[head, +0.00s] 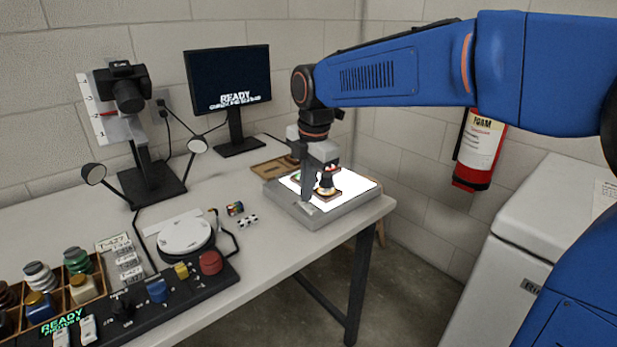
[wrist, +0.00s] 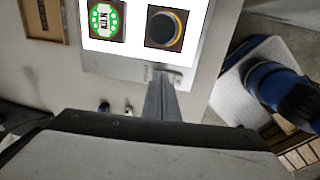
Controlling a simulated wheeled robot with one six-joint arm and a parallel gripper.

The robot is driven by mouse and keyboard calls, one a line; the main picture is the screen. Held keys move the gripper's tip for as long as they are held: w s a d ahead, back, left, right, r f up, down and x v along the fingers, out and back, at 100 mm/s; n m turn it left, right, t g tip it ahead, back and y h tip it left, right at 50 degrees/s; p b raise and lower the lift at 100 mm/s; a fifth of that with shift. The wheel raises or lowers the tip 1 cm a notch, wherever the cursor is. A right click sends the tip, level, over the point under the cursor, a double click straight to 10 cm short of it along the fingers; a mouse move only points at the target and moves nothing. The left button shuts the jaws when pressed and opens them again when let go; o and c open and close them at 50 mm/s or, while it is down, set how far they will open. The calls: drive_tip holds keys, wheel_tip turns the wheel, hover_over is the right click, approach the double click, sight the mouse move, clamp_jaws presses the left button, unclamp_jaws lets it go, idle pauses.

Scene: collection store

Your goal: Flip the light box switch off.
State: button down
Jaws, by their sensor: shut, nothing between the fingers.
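The light box (head: 295,207) is a grey slab near the right end of the table, and its top panel glows white. In the wrist view its lit panel (wrist: 135,47) and grey front rim (wrist: 105,62) show at the top. A small pale fitting on that rim, perhaps the switch (wrist: 174,77), is partly hidden by my fingers; its position cannot be read. My gripper (head: 308,198) points down at the box's front side in the head view. Its fingers (wrist: 158,80) are together and empty, close to the rim; contact cannot be told.
A dark round piece (wrist: 165,28) and a green-and-white tile (wrist: 106,18) lie on the lit panel. A wooden tray (head: 270,168) lies behind the box. A monitor (head: 228,80), camera stand (head: 150,175) and black control panel (head: 190,293) stand left. A white cabinet (head: 500,280) is at right.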

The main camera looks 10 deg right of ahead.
sight(313, 208)
drive_tip(key=shift+f, duration=0.3)
drive_tip(key=shift+w+a+f+g, duration=0.15)
drive_tip(key=shift+w+f+g, duration=0.1)
drive_tip(key=shift+g, duration=0.15)
drive_tip(key=shift+s, duration=0.25)
drive_tip(key=shift+s+d+r, duration=0.15)
drive_tip(key=shift+s+d, duration=0.3)
drive_tip(key=shift+s, duration=0.05)
idle(0.3)
wheel_tip(313, 208, up, 14)
drive_tip(key=shift+s+d, duration=0.3)
drive_tip(key=shift+s, duration=0.1)
